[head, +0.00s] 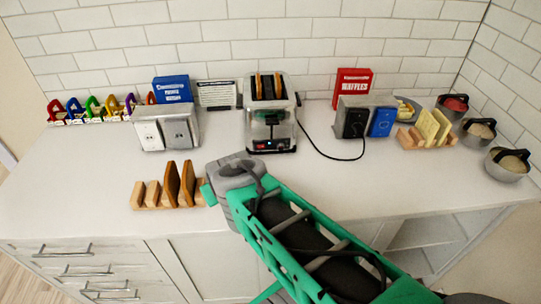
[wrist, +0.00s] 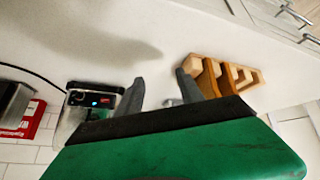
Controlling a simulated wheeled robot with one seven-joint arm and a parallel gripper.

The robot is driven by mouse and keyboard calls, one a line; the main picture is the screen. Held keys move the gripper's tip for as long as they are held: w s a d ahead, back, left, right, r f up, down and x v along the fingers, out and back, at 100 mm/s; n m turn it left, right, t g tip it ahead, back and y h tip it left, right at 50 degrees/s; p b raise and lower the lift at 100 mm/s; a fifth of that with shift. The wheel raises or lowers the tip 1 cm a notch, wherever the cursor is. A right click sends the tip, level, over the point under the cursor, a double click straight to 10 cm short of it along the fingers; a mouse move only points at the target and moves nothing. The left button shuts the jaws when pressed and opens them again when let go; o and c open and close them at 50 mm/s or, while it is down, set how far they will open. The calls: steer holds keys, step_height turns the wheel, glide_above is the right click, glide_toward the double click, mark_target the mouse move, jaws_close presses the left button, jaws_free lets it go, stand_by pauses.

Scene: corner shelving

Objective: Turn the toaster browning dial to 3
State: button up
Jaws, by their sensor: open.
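The silver toaster (head: 284,115) stands against the back wall with two browned bread slices in its top. Its front has a lever and a dark lower panel with a small red and blue light. The browning dial is too small to tell apart, and its setting cannot be read. In the wrist view the toaster (wrist: 75,130) is at the left, upside down, partly cut off by my gripper. My gripper (wrist: 160,84) is open, with nothing visible between its fingers. In the head view my gripper (head: 232,170) is over the counter, in front and left of the toaster, apart from it.
A wooden rack (head: 150,205) with brown toast slices stands just left of my gripper. Outlet boxes (head: 165,128) and (head: 365,120) flank the toaster, and its black cord (head: 335,157) runs right. A rack of yellow slices (head: 430,128) and bowls stand right.

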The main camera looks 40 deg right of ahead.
mark_target(281, 148)
steer(key=d+h, duration=0.1)
steer(key=d, duration=0.2)
steer(key=d+f+t+h+b, duration=0.1)
steer(key=d, duration=0.3)
steer(key=w+d+f+t+h+b, duration=0.1)
steer(key=d+h, duration=0.1)
steer(key=d, duration=0.2)
steer(key=shift+d+f+m, duration=0.2)
steer(key=shift+f+m, duration=0.05)
steer(key=shift+m, duration=0.15)
steer(key=d+h, duration=0.1)
steer(key=d, duration=0.1)
steer(key=s+d+r+t+h, duration=0.1)
steer(key=d, duration=0.1)
steer(key=d+h+b, duration=0.1)
steer(key=d, duration=0.1)
steer(key=shift+s+d+r, duration=0.1)
steer(key=shift+s+r, duration=0.1)
steer(key=shift+s, duration=0.1)
steer(key=x, duration=0.6)
steer(key=shift+w+d+r, duration=0.15)
steer(key=shift+w+d, duration=0.45)
steer(key=shift+w, duration=0.05)
steer(key=shift+t, duration=0.3)
jaws_close()
